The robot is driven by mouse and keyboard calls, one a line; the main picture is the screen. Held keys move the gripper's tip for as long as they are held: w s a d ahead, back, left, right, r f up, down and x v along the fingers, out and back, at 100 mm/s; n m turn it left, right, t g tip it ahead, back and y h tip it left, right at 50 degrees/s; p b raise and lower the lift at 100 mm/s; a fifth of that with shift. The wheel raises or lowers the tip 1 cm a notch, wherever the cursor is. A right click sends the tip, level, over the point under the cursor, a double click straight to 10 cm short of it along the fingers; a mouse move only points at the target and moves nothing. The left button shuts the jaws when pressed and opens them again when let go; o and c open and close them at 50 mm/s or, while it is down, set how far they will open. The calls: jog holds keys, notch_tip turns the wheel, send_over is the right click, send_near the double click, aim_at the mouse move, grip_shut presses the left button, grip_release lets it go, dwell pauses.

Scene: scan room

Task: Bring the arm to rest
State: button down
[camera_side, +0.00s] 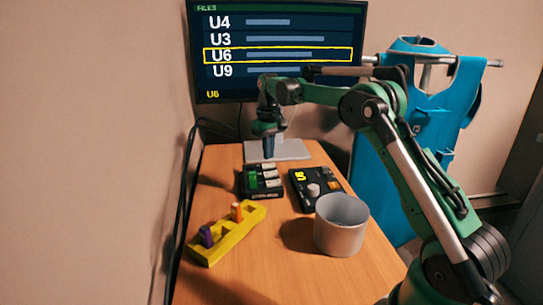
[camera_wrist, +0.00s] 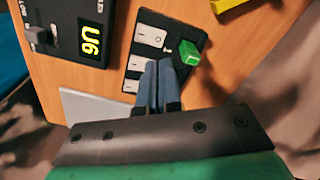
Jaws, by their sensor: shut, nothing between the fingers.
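My green arm reaches in from the right in the side view. My gripper (camera_side: 268,150) points down above the back of the wooden table, behind the black switch box. In the wrist view my gripper (camera_wrist: 157,65) shows its two blue-grey fingers pressed together with nothing between them. Beyond the fingertips lies the black switch box (camera_wrist: 196,32) with white rockers and a green block at its edge. The switch box also shows in the side view (camera_side: 246,190). Whether the fingertips touch anything cannot be told.
A black device (camera_side: 305,200) with a knob reads U6. A grey cup (camera_side: 341,228) stands at the front right. A yellow holder (camera_side: 222,243) bears an orange and a purple piece. The monitor (camera_side: 280,30) shows a list with U6 framed. A blue apron-like thing (camera_side: 400,150) hangs behind.

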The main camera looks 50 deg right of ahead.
jog(key=s+a+r+n+t, duration=0.2)
jog(key=s+a+r+t, duration=0.35)
jog(key=a, duration=0.65)
jog(key=s+a+f+n+t, duration=0.1)
jog(key=s+a+f, duration=0.2)
jog(key=s+a, duration=0.4)
jog(key=s, duration=0.3)
jog(key=shift+s+a, duration=0.15)
jog(key=shift+t, duration=0.25)
